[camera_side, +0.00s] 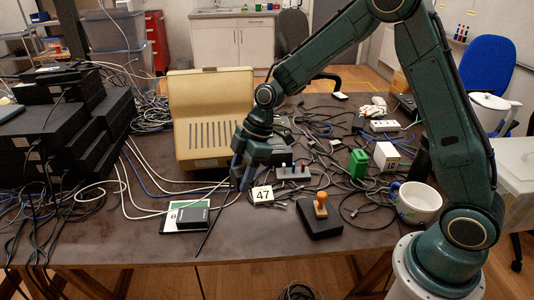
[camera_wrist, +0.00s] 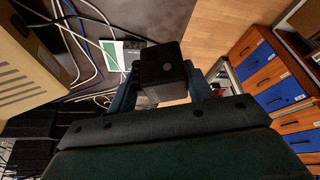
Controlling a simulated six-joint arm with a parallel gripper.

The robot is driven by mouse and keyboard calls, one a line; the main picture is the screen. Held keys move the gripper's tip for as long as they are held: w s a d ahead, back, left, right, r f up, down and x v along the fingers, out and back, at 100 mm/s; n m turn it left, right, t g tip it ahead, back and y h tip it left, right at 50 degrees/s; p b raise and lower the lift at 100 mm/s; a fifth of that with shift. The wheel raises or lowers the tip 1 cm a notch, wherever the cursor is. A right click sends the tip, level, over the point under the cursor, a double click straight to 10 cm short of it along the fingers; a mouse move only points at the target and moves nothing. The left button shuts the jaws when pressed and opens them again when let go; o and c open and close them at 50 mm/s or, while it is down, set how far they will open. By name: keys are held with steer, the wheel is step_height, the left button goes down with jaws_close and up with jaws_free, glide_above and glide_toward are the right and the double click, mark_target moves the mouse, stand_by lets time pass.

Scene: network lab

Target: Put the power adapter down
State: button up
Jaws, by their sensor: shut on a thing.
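The power adapter appears to be the black block (camera_wrist: 165,70) between my fingers in the wrist view. My gripper (camera_side: 248,172) is shut on it, with one blue finger on each side. In the side view my gripper points down over the middle of the table (camera_side: 150,248), just right of the beige case, and the adapter is hard to make out there. I cannot tell whether it touches the table. A white and green card (camera_side: 172,217) with a dark box (camera_side: 194,217) on it lies at front left of my gripper; the card also shows in the wrist view (camera_wrist: 112,58).
A beige case (camera_side: 210,90) stands behind my gripper. A "47" sign (camera_side: 262,195) is close by. A black box with an orange knob (camera_side: 320,220), a green block (camera_side: 358,163) and a white mug (camera_side: 418,204) lie to the right. Cables cover much of the table; its front strip is clear.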

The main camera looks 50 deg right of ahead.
step_height(320, 180, down, 13)
steer(key=shift+f, duration=0.15)
steer(key=shift+f, duration=0.1)
steer(key=shift+f, duration=1.8)
steer(key=shift+f, duration=0.1)
steer(key=o, duration=1.1)
steer(key=shift+c, duration=0.2)
steer(key=v, duration=1.2)
steer(key=shift+d, duration=0.1)
